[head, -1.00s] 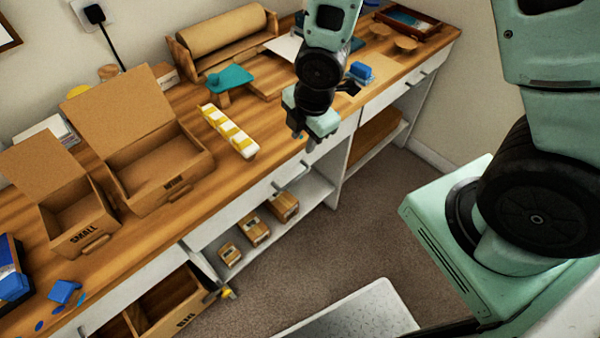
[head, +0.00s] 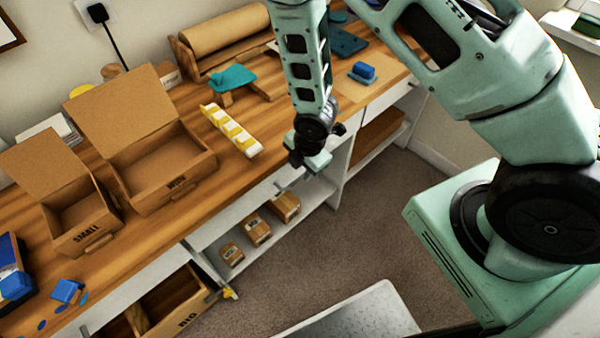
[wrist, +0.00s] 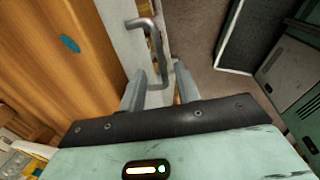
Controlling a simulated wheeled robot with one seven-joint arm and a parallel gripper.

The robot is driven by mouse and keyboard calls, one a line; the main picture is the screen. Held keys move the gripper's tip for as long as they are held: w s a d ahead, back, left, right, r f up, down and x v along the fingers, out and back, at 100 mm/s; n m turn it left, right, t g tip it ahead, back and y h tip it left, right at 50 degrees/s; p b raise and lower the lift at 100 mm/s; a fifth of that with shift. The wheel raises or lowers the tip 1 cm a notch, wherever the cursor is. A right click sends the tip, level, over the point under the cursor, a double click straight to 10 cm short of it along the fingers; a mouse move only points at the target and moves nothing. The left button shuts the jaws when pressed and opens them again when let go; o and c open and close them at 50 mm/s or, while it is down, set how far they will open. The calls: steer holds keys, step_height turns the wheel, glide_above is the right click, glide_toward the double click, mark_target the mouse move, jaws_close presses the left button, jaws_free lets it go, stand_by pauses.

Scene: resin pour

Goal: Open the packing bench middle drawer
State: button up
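The packing bench middle drawer (head: 243,207) is a white front under the wooden worktop and looks shut. Its grey bar handle (head: 291,183) shows just below my gripper (head: 304,170). In the wrist view the handle (wrist: 160,52) stands out from the white front, with its near end between the two fingertips of my gripper (wrist: 160,90). The fingers are apart, one on each side of the bar. I cannot tell whether either finger touches it.
The left drawer (head: 175,302) stands open. Open cartons (head: 165,170), a yellow-and-white strip (head: 230,131) and a teal piece (head: 234,77) lie on the worktop (head: 125,232). Small boxes (head: 257,228) sit on the shelf below. The carpet (head: 350,235) in front is clear.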

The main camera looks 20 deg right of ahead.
mark_target(299, 178)
steer(key=shift+w+a+f, duration=0.1)
steer(key=shift+w+f, duration=0.05)
steer(key=shift+f, duration=0.85)
steer(key=shift+w+f, duration=0.15)
steer(key=shift+f, duration=0.85)
jaws_close()
